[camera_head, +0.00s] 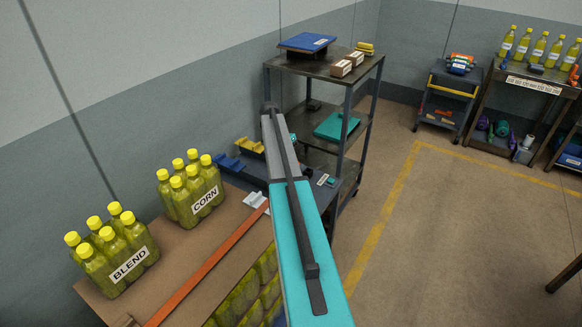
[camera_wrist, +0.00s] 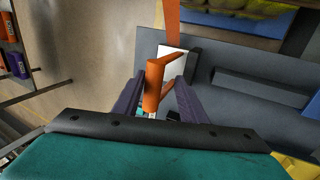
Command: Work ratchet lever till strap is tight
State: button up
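An orange strap (camera_head: 205,268) runs along the brown top beside the bottles to a pale bracket (camera_head: 257,201). In the wrist view the strap (camera_wrist: 186,22) comes in at the top and meets the pale bracket (camera_wrist: 172,60). An orange lever handle (camera_wrist: 155,85) points toward the wrist camera, with a thinner orange arm beside it. My gripper (camera_wrist: 158,92) is open, its two dark purple fingers on either side of the handle. The handle is nearer the left finger; contact cannot be told. In the head view my arm hides the gripper and lever.
Yellow bottles stand in groups labelled BLEND (camera_head: 115,250) and CORN (camera_head: 190,188) on the brown top. A dark shelf rack (camera_head: 322,68) stands behind my arm. A grey bar (camera_wrist: 262,90) lies right of the lever. Open floor (camera_head: 450,230) is at the right.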

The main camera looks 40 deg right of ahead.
jog(key=shift+s+r, duration=0.15)
jog(key=shift+r, duration=0.55)
jog(key=b+v, duration=0.2)
jog(key=v, duration=1.1)
jog(key=shift+b, duration=0.3)
jog(key=shift+f, duration=0.1)
jog(key=shift+c, duration=0.4)
